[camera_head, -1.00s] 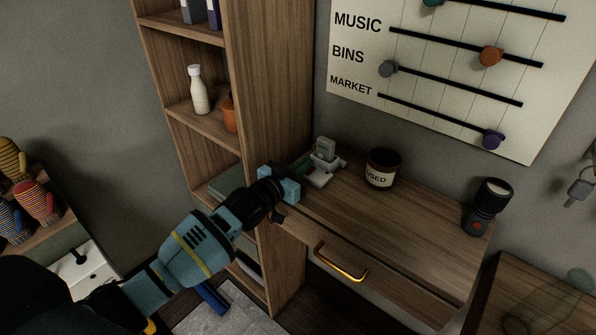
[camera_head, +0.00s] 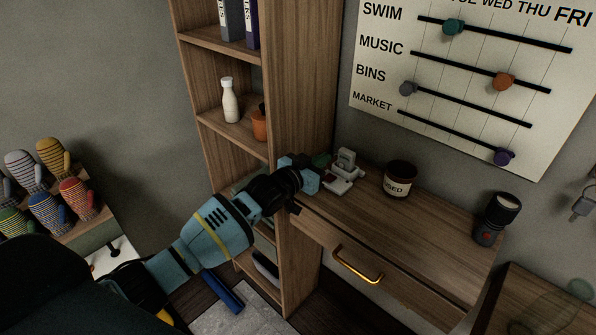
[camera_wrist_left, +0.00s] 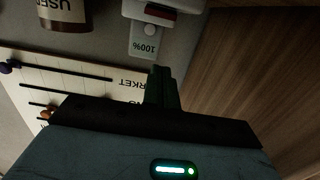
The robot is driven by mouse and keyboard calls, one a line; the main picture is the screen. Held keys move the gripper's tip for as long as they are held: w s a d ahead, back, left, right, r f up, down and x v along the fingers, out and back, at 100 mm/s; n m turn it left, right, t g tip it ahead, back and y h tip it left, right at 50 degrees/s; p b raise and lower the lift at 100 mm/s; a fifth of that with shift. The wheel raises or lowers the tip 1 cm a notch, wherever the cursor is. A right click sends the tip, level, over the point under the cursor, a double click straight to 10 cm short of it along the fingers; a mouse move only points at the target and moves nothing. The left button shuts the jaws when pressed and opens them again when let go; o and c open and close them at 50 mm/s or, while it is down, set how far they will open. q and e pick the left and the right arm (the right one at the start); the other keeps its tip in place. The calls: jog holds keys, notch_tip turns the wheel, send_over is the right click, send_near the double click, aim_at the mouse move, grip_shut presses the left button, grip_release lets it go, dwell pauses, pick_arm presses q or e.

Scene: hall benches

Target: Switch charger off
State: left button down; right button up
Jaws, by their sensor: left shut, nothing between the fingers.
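The charger (camera_head: 345,170) is a small white device with a raised block, at the back left of the wooden desk beside the shelf. My right gripper is not in view.
A dark jar labelled "USED" (camera_head: 399,179) stands right of the charger, and a black torch (camera_head: 496,217) near the desk's right end. The tall shelf (camera_head: 304,90) rises close to my left arm. A slider board (camera_head: 470,110) hangs behind. The desk's middle is clear.

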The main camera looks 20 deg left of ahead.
pick_arm(q)
jog(key=v, duration=0.8)
jog(key=shift+s, duration=0.25)
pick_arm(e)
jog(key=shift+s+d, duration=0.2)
pick_arm(q)
jog(key=shift+d+f, duration=0.1)
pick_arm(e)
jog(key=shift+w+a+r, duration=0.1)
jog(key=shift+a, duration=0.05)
pick_arm(q)
jog(key=s+d+f+n+g+y, duration=0.1)
jog(key=s+d+f+g+y, duration=0.2)
jog(key=s+f, duration=1.65)
jog(key=s+f+g, duration=0.2)
jog(key=s+f, duration=0.2)
jog(key=s, duration=0.6)
jog(key=s+f+n+g, duration=0.1)
jog(key=s+f, duration=0.4)
jog(key=s, duration=0.6)
jog(key=shift+a+g+y+p, duration=0.25)
jog(key=shift+g+y+p, duration=0.15)
jog(key=shift+g, duration=0.3)
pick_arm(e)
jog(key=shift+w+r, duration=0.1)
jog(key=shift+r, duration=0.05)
